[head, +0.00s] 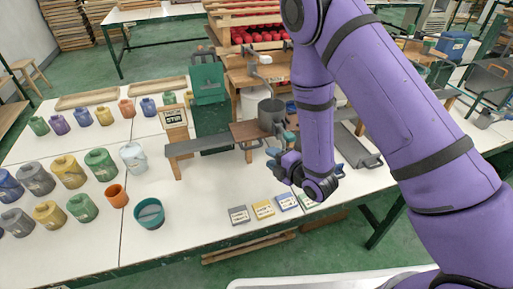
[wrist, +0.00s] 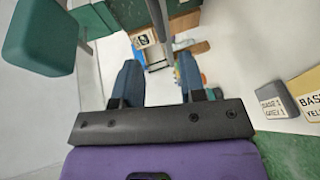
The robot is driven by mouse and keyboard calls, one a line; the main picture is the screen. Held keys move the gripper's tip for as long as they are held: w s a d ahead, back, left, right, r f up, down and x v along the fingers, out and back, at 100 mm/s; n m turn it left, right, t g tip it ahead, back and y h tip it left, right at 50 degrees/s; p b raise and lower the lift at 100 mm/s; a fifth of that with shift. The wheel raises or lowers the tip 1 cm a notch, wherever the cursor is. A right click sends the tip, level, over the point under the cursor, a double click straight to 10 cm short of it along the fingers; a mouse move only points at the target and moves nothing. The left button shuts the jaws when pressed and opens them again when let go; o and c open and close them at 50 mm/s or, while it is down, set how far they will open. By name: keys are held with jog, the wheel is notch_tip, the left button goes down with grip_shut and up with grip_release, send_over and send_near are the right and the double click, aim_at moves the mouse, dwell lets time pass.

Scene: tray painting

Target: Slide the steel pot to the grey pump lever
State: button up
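A grey metal pot (head: 271,116), which looks like the steel pot, stands upright on a brown wooden block (head: 243,132) at the middle of the table. A long grey bar (head: 200,146) runs left from that block on low supports. I cannot tell whether it is the pump lever. My gripper (head: 303,168) is in front and to the right of the pot, low over the table and apart from it. In the wrist view my gripper (wrist: 159,85) has its two blue fingers wide apart with nothing between them. The pot cannot be made out there.
A green machine (head: 209,105) and a STIR sign (head: 174,117) stand behind the bar. Several paint jars and a teal bowl (head: 149,213) are at left. Label tiles (head: 263,209) lie at the front edge. A grey tray (head: 357,145) is at right, behind my arm.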

aim_at(253, 147)
jog(key=x, duration=1)
grip_shut()
